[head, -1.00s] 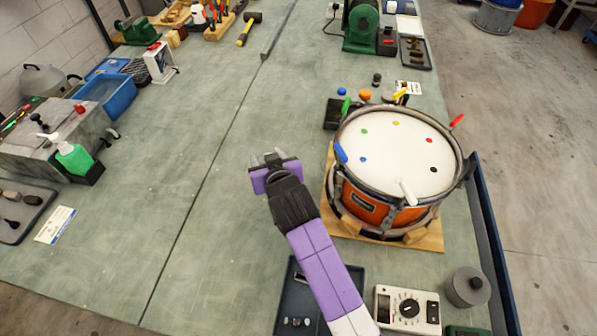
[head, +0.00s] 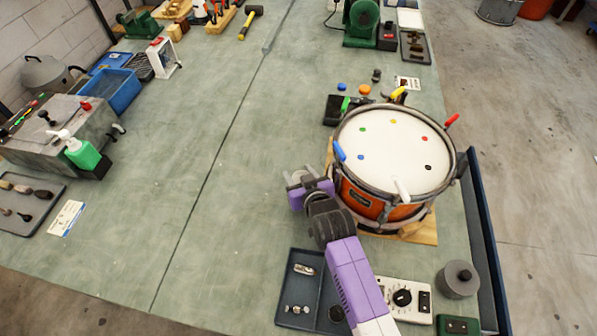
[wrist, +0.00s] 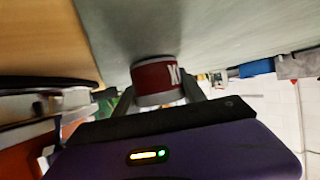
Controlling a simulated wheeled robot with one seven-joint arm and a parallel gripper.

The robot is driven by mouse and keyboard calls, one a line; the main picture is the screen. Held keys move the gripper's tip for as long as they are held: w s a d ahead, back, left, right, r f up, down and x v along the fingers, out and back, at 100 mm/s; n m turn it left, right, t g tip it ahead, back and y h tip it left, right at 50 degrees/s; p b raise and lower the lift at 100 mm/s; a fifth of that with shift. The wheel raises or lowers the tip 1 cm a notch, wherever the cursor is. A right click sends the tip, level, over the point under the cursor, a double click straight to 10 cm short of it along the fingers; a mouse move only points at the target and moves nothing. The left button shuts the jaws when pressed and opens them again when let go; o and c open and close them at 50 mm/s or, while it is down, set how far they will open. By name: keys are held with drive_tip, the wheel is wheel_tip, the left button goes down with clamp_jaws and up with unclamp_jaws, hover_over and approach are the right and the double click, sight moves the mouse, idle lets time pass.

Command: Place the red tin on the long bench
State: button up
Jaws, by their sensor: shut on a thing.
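My gripper (head: 303,180) is over the green long bench (head: 150,210), just left of the orange drum. In the wrist view, my gripper (wrist: 158,94) is shut on the red tin (wrist: 155,78), with one finger on each side. The tin is dark red with a pale rim and white lettering. It is close to the bench surface (wrist: 230,35); I cannot tell if it touches. In the head view my gripper mostly hides the tin.
The orange drum (head: 395,150) stands on a wooden board, close right of my gripper. A dark tray (head: 285,285) with small metal parts and a white meter (head: 405,297) lie near the front. The bench left of my gripper is clear.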

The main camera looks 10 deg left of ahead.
drive_tip(key=shift+f, duration=0.15)
drive_tip(key=o, duration=1.4)
drive_tip(key=shift+r, duration=0.25)
drive_tip(key=shift+s+d, duration=0.1)
drive_tip(key=shift+s, duration=0.15)
drive_tip(key=v, duration=1.1)
drive_tip(key=shift+s+d+r+b, duration=0.15)
drive_tip(key=shift+b, duration=0.2)
drive_tip(key=shift+s, duration=0.1)
